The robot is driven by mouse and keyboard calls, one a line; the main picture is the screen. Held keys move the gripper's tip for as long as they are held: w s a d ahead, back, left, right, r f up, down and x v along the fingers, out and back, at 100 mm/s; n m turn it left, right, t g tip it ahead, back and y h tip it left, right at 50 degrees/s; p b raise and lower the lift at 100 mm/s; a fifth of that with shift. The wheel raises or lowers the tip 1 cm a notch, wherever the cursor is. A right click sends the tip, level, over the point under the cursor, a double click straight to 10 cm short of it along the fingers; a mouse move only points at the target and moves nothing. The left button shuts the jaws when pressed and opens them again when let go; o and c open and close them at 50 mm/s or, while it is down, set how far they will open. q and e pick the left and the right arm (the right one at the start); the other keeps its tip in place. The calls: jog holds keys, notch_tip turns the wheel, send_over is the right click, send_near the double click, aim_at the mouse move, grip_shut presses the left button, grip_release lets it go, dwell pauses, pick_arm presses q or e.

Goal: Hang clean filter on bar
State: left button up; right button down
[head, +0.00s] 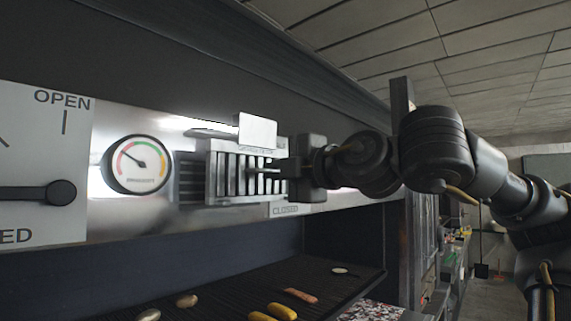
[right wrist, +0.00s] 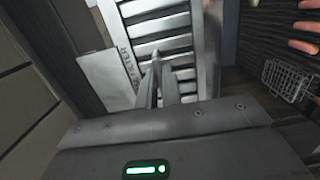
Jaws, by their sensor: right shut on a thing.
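The slatted metal filter (head: 222,178) is upright against or just in front of the steel hood panel, right of the round gauge. My right gripper (head: 268,172) is shut on it from the right side. In the right wrist view, my two fingers (right wrist: 163,88) are close together over the pale slats of the filter (right wrist: 165,47). A light plate (head: 257,131) stands at the filter's top edge; it also shows in the right wrist view (right wrist: 107,78), beside partly readable lettering. I cannot make out the bar clearly, nor whether the filter touches it. My left gripper is out of view.
The gauge (head: 138,164) and a lever (head: 40,193) on a white OPEN/CLOSED plate are to the left. A dark vent (head: 190,180) shows behind the filter. Below is the grill (head: 240,288) with corn (head: 282,311) and other food.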

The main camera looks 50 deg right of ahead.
aim_at(259, 182)
jog(key=shift+w+r+p, duration=0.15)
jog(key=shift+w+p, duration=1.4)
jog(key=shift+w, duration=0.95)
jog(key=shift+f+b, duration=1.1)
jog(key=shift+b, duration=0.3)
jog(key=c, duration=1.5)
grip_release()
jog(key=shift+f, duration=0.1)
jog(key=shift+s, duration=0.1)
